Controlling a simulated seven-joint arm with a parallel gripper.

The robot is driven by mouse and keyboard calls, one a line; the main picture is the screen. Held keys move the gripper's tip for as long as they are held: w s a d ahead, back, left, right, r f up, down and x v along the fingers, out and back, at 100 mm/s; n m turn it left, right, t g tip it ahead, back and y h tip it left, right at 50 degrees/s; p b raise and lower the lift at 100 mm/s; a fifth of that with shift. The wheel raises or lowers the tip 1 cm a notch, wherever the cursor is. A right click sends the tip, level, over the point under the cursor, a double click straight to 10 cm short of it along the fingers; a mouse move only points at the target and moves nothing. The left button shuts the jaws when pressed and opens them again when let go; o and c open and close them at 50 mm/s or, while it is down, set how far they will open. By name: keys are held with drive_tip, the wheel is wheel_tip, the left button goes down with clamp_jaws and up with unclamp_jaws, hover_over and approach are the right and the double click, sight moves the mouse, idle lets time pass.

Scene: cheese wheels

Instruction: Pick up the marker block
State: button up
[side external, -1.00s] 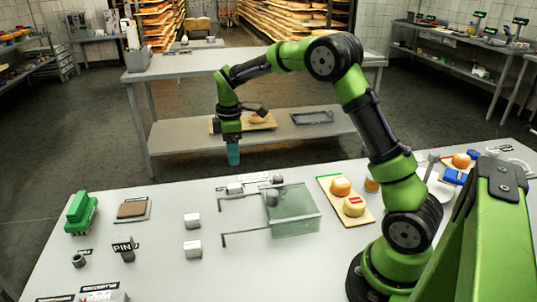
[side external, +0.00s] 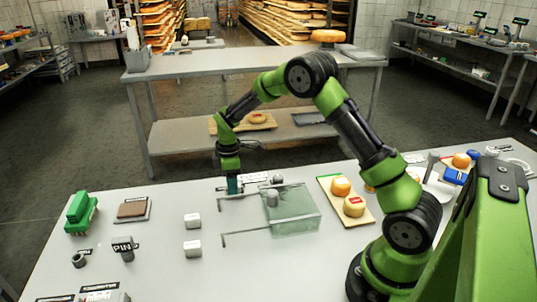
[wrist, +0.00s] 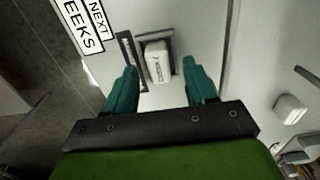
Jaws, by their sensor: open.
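A small white block (wrist: 158,62) with a printed label, which looks like the marker block, sits in a grey-edged holder (wrist: 145,42) in the wrist view. My gripper (wrist: 160,68) is open, with one teal finger on each side of the block and gaps between them. In the side external view my gripper (side external: 234,187) points down, low at the far edge of the table, and mostly hides the block. Whether the fingertips touch the table cannot be told.
A clear greenish box (side external: 296,215) stands close to the right, with thin metal rods near it. Two white cubes (side external: 193,220) (side external: 192,249) lie nearer the front. Cheeses sit on a wooden board (side external: 328,185) further right. A PIN block (side external: 124,250) is at front left.

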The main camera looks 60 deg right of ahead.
clamp_jaws()
